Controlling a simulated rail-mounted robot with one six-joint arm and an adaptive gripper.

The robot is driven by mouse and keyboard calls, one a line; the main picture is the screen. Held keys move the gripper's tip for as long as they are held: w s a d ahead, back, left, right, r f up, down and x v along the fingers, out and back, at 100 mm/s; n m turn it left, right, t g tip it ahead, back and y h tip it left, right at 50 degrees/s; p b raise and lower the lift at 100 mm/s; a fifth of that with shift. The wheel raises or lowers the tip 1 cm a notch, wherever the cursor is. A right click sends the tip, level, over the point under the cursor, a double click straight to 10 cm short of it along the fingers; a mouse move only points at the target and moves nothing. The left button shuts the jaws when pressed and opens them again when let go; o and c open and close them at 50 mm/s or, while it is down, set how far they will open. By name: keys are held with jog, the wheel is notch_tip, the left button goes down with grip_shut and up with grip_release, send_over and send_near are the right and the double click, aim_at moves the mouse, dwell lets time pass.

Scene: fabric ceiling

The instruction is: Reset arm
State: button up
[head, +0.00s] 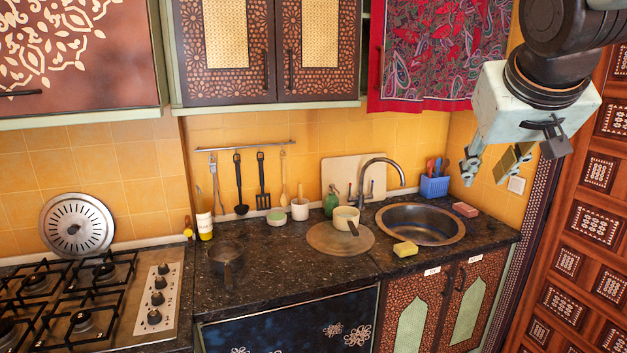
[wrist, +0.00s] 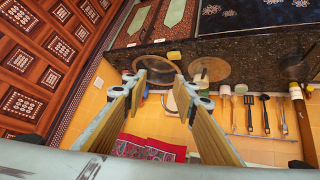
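My gripper (head: 490,167) is at the upper right of the head view, raised high in front of the tiled wall and to the right of the red patterned cloth. Its fingers point down and stand apart with nothing between them. In the wrist view my gripper (wrist: 166,84) shows two long brown finger pads spread wide and empty. The scene appears upside down there, with the counter beyond the fingertips. The arm comes in from the top right of the head view, and most of it is out of the picture.
A carved wooden door (head: 580,240) stands at the right. Below are a sink (head: 420,225), faucet (head: 372,180), yellow sponge (head: 405,249), pan (head: 227,255) and stove (head: 75,300). The air below my gripper looks clear.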

jog(key=s+a+f+g+y, duration=0.1)
jog(key=s+a+f, duration=0.2)
jog(key=s, duration=0.7)
jog(key=s+a+f+g, duration=0.2)
jog(key=s+a+f, duration=0.2)
jog(key=s, duration=0.6)
jog(key=s+a+f+n+g+y, duration=0.1)
jog(key=s+a+f, duration=0.3)
jog(key=s, duration=0.6)
notch_tip(320, 180, down, 2)
jog(key=shift+s+f+y, duration=0.1)
jog(key=shift+s+y, duration=0.05)
jog(key=shift+y, duration=0.15)
